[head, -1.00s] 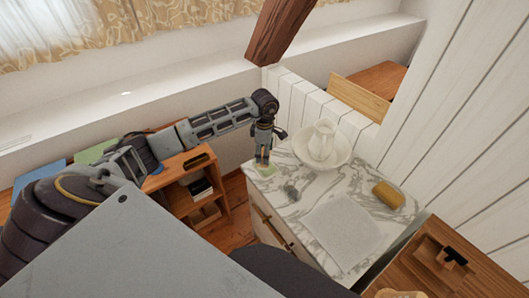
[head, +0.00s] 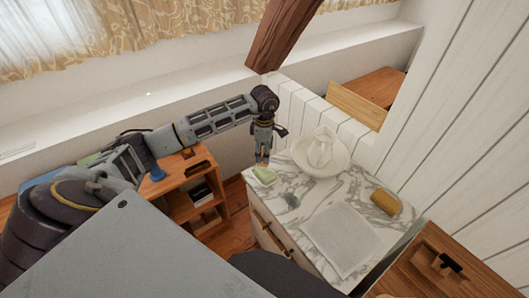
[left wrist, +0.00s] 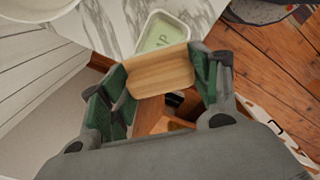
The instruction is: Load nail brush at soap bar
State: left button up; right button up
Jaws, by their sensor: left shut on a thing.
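My left gripper (head: 262,157) is shut on the nail brush, a pale wooden block (left wrist: 160,70) held between the green finger pads in the left wrist view. Its bristles are hidden. The soap bar (head: 265,174), pale green in a whitish dish, lies at the near left corner of the marble top. The soap also shows in the left wrist view (left wrist: 163,37), just beyond the brush, which covers its near edge. The gripper hangs just above and beside the soap; whether brush and soap touch cannot be told. My right gripper is not in view.
The marble washstand top (head: 310,195) also holds a white basin with a jug (head: 320,150), a small grey item (head: 290,200), a grey cloth (head: 342,238) and a yellow-brown block (head: 386,203). A wooden shelf unit (head: 190,200) stands left. A white panelled wall rises behind.

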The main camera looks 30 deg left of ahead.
pick_arm(q)
jog(key=shift+r+p, duration=0.3)
jog(key=shift+r, duration=0.5)
jog(key=shift+m, duration=0.3)
dwell(0.3)
jog(key=m, duration=0.3)
jog(key=shift+w+m, duration=0.1)
jog(key=shift+m, duration=0.2)
jog(key=m, duration=0.4)
jog(key=shift+w+d, duration=0.15)
jog(key=shift+d, duration=0.1)
jog(key=m, duration=0.2)
jog(key=shift+d+m, duration=0.25)
jog(key=shift+m, duration=0.05)
jog(key=m, duration=0.2)
jog(key=d+m, duration=0.1)
jog(key=shift+s+d+f, duration=0.1)
jog(key=shift+s+f, duration=0.1)
jog(key=shift+f, duration=0.1)
jog(key=s+d+f+m, duration=0.3)
jog(key=s+d+m, duration=0.2)
jog(key=d+m, duration=0.3)
jog(key=shift+s+d+f+m, duration=0.15)
jog(key=shift+d+f+m, duration=0.2)
jog(key=shift+d, duration=0.7)
